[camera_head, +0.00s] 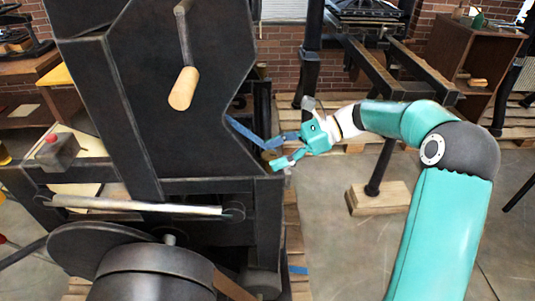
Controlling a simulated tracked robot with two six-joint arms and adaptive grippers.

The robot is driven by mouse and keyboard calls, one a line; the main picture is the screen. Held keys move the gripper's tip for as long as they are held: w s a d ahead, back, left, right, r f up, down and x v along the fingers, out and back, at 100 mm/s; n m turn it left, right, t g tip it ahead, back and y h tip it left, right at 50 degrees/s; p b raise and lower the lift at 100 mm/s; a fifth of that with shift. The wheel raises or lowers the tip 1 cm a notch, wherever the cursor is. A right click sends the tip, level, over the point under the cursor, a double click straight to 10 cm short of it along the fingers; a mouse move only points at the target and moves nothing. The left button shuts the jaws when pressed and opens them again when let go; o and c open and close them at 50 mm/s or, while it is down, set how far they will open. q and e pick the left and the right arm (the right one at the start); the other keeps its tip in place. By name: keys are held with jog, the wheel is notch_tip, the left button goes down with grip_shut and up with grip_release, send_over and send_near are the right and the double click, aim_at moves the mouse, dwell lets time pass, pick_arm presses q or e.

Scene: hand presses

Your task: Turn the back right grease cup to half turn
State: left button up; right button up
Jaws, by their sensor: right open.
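A small brass-brown round part (269,155), which looks like the grease cup, sits at the right edge of the black press frame (180,110). My right gripper (276,153) is at this part, with its teal fingers spread above and below it. The fingers are open, and I cannot tell whether they touch the part. The cup's markings and turn position are too small to read. My left gripper is not in view.
A wooden-handled lever (184,88) hangs on the press front. A box with a red button (56,152) stands at left. A steel bar (135,205) and a dark drum (155,275) lie in front. A post on a wooden block (378,198) stands behind my right arm. Floor (345,260) is clear at lower right.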

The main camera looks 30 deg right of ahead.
jog(key=shift+x, duration=1.05)
jog(key=c, duration=1.2)
jog(key=shift+o, duration=0.2)
jog(key=shift+d+f+m+t+h+b, duration=0.1)
jog(key=shift+f+m+t+h+b, duration=0.15)
jog(key=shift+m+t+b, duration=0.65)
jog(key=shift+r+h+b, duration=0.25)
jog(key=shift+b, duration=0.55)
jog(key=shift+w+r, duration=0.1)
jog(key=shift+r, duration=0.05)
jog(key=o, duration=1.2)
jog(key=shift+c, duration=0.2)
